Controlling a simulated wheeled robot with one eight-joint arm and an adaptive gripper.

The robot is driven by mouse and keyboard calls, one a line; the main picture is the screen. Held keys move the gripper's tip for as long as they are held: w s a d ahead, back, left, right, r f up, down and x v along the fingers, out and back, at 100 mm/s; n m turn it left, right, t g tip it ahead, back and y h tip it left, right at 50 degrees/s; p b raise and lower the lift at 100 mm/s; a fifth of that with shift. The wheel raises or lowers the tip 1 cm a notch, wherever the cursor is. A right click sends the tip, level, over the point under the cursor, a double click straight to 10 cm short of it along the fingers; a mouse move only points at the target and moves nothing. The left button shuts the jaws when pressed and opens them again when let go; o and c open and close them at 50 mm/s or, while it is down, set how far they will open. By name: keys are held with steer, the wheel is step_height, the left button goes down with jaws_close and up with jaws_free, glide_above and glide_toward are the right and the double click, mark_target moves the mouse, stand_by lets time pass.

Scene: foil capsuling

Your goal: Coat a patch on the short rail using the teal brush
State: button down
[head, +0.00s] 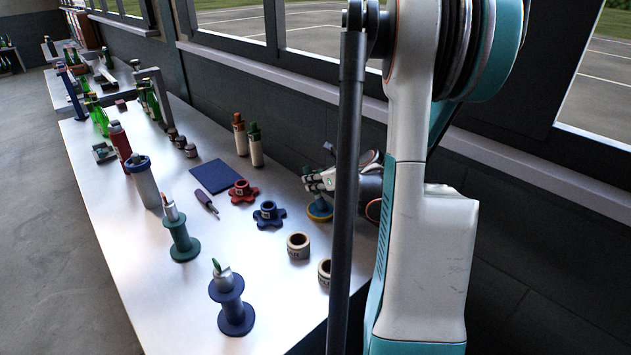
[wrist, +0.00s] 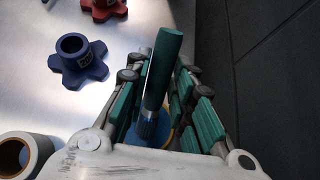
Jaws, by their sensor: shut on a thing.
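The teal brush (wrist: 165,62) shows its thick teal handle standing nearly upright between my fingers in the wrist view. Its lower end meets a blue part (wrist: 146,130) with a yellow edge below, partly hidden by my gripper. My gripper (wrist: 166,95), with teal finger pads, is shut around the handle. In the head view my gripper (head: 322,180) is at the table's right side, just above a round blue and yellow base (head: 320,210). I cannot tell whether the brush is lifted from it. I cannot pick out the short rail with certainty.
A dark blue star-footed holder (head: 268,214), a red one (head: 243,191) and tape-like rolls (head: 298,246) stand close by. A blue mat (head: 215,176), bottles (head: 254,145) and spool stands (head: 232,305) occupy the table (head: 130,270). The wall and windows border the right side.

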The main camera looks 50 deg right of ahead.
stand_by(0.6)
steer(key=shift+r+p, duration=2.45)
steer(key=shift+r, duration=1.05)
steer(key=shift+f, duration=0.1)
